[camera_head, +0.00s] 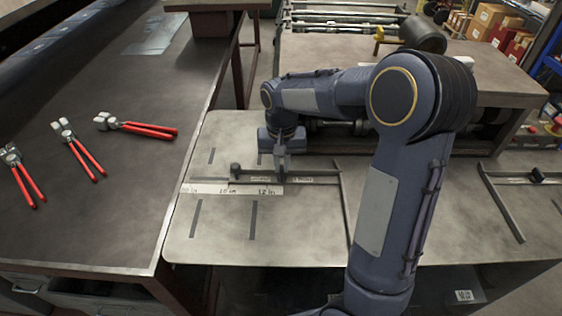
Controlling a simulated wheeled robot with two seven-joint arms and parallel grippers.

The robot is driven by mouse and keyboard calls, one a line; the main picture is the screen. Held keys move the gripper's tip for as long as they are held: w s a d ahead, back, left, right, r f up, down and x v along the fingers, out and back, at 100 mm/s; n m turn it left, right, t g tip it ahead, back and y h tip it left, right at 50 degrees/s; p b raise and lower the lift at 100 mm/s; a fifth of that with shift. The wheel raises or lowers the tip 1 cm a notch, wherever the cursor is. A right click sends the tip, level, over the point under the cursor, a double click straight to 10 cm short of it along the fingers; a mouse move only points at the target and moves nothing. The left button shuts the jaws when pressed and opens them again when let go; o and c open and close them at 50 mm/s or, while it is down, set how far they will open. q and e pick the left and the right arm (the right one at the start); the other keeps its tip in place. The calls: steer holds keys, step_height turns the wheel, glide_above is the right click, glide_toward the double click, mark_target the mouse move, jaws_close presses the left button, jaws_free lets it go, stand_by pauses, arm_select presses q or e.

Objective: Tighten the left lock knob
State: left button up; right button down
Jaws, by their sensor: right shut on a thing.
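A metal bar (310,181) lies across the worktable beside a white scale strip (225,188) marked in inches. A small dark knob (235,168) stands upright at the bar's left part. My right gripper (281,173) points down over the bar, to the right of that dark knob and apart from it. Its fingers are shut on a small part on the bar, mostly hidden by the fingers, so I cannot tell its shape. Another dark knob (537,176) is on a frame at the far right. My left gripper is not in view.
Several red-handled hand tools (82,155) lie on the dark bench (110,220) at left. The worktable (300,232) is clear in front of the bar. A second bench (470,82) with a machine stands behind. My right arm covers the middle right.

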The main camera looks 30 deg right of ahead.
mark_target(282, 167)
steer(key=shift+r+m, duration=0.1)
steer(key=shift+m, duration=0.4)
steer(key=c, duration=1.5)
jaws_free()
step_height(282, 167, up, 8)
steer(key=shift+f, duration=0.15)
steer(key=s+a+f+n+t+y, duration=0.1)
steer(key=s+a, duration=0.3)
steer(key=s, duration=0.7)
steer(key=s+a+n+t+y, duration=0.2)
steer(key=s+a+n+t, duration=0.2)
steer(key=s, duration=0.7)
steer(key=shift+f+t+y, duration=0.3)
steer(key=shift+f+y, duration=0.05)
steer(key=shift+y, duration=0.05)
